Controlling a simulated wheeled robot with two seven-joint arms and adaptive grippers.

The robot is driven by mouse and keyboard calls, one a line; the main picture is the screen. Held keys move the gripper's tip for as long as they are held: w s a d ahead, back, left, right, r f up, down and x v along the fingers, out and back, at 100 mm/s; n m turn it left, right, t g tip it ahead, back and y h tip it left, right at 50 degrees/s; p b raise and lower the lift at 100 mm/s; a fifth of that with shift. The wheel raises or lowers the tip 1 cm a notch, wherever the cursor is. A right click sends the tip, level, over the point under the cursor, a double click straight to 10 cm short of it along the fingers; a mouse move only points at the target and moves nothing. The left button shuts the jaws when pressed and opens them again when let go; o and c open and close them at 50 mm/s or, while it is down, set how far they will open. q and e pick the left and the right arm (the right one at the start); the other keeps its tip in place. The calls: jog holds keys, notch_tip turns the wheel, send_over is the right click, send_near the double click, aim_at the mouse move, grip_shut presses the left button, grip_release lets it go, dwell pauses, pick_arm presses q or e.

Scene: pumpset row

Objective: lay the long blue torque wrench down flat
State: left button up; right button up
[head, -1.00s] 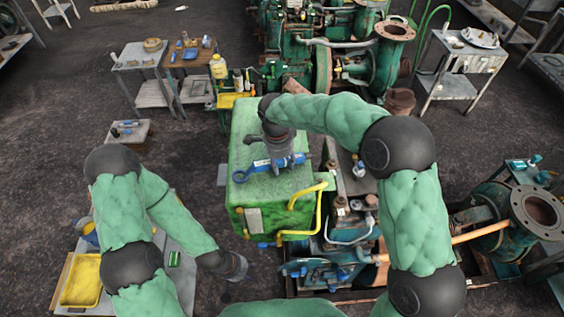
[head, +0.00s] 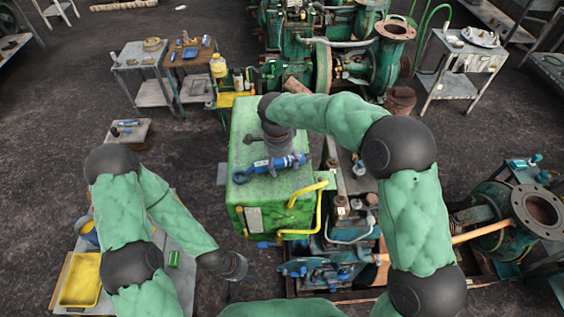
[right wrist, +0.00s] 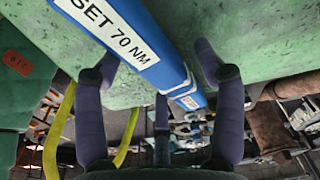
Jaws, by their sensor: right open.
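The long blue torque wrench (head: 264,165) lies across the top of the green box (head: 245,130) in the head view, with its dark ring end to the left. It looks flat on the surface, though the gripper covers part of it. In the right wrist view the wrench (right wrist: 125,40) shows a white "SET 70 NM" label and runs between the fingers, close to the green top. My right gripper (head: 279,154) is open around the wrench's middle. My left gripper (head: 236,266) hangs low, left of the box, away from the wrench; its fingers are unclear.
A yellow rail (head: 315,205) stands at the box's near right corner. Pump machinery (head: 335,265) is close on the right and in front. A bench with a yellow tray (head: 80,280) is at the lower left. The left part of the box top is clear.

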notch_tip(320, 180, up, 12)
jog(key=a, duration=0.1)
jog(key=shift+s, duration=0.15)
jog(key=shift+f, duration=0.2)
dwell(0.8)
